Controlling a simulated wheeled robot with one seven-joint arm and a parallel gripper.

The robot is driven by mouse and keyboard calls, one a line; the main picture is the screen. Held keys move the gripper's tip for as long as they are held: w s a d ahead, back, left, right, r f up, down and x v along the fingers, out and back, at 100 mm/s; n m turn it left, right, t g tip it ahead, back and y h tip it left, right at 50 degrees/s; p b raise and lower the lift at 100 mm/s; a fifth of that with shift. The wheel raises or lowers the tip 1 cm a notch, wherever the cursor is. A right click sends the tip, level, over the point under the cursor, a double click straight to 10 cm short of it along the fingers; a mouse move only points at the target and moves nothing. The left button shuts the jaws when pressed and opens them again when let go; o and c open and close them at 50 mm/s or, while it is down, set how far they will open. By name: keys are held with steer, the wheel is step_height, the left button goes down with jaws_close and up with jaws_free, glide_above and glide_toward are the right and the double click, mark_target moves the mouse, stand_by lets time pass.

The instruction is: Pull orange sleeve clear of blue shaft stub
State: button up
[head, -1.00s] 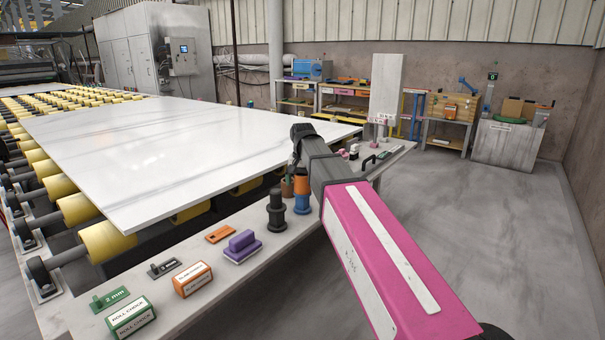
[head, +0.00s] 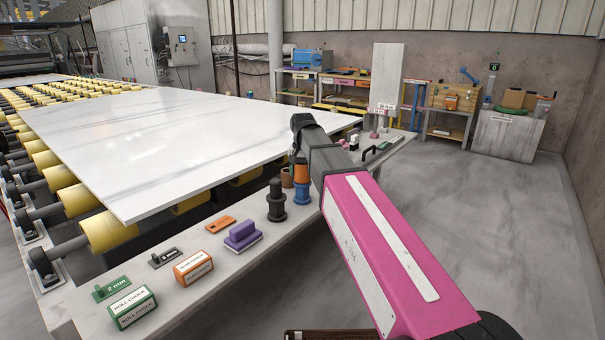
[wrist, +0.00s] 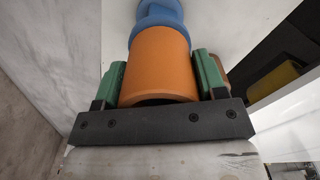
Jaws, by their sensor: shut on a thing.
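The orange sleeve (wrist: 160,62) fills the middle of the wrist view, between the two green finger pads of my gripper (wrist: 161,80). My gripper is shut on it from both sides. The blue shaft stub (wrist: 159,14) shows at the sleeve's far end, in line with it. In the head view the orange sleeve (head: 302,172) sits directly above the blue stub (head: 302,193), which stands upright on the bench. I see no gap between them; how far they overlap is hidden. In the head view my arm hides most of the gripper.
A black stub (head: 276,201) stands just left of the blue one, and a brown cylinder (head: 287,177) behind. A purple block (head: 243,236), an orange-and-white block (head: 194,267) and a green block (head: 132,306) lie along the bench. The white slab (head: 170,150) lies close behind.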

steer(key=shift+r, duration=3.3)
steer(key=shift+r, duration=0.1)
step_height(320, 180, up, 6)
steer(key=shift+f, duration=0.1)
